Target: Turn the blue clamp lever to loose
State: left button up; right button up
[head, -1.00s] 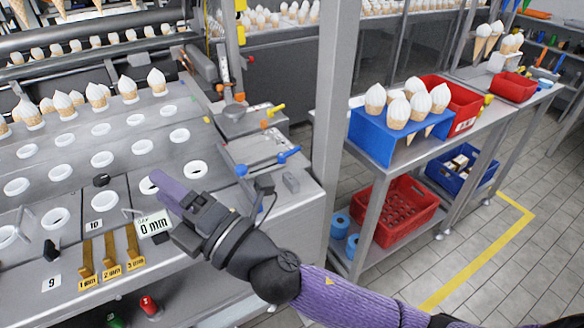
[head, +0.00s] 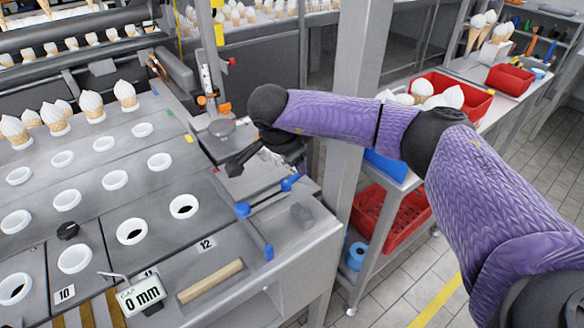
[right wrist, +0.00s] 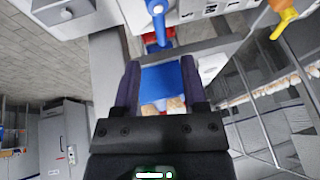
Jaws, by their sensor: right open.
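A blue clamp lever (head: 290,183) sits on the grey machine's right part, beside another blue fitting (head: 242,209). In the right wrist view a blue lever (right wrist: 159,28) shows at the top centre, beyond my fingertips and apart from them. My right gripper (head: 240,163) hangs over the machine top, behind and left of the blue lever, partly hidden by my own arm. It is open and empty, its two fingers (right wrist: 160,75) parallel in the wrist view. My left gripper is not in view.
A grey post (head: 358,130) stands right of the machine, close to my arm. A 0 mm gauge (head: 141,296) and a wooden bar (head: 210,281) lie at the front. A blue cone stand (right wrist: 160,82) shows beyond my fingers. A yellow lever (right wrist: 284,22) is at upper right.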

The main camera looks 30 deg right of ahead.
aim_at(297, 176)
jog(key=b+x, duration=0.1)
jog(key=x, duration=0.5)
jog(key=shift+f, duration=0.1)
grip_shut()
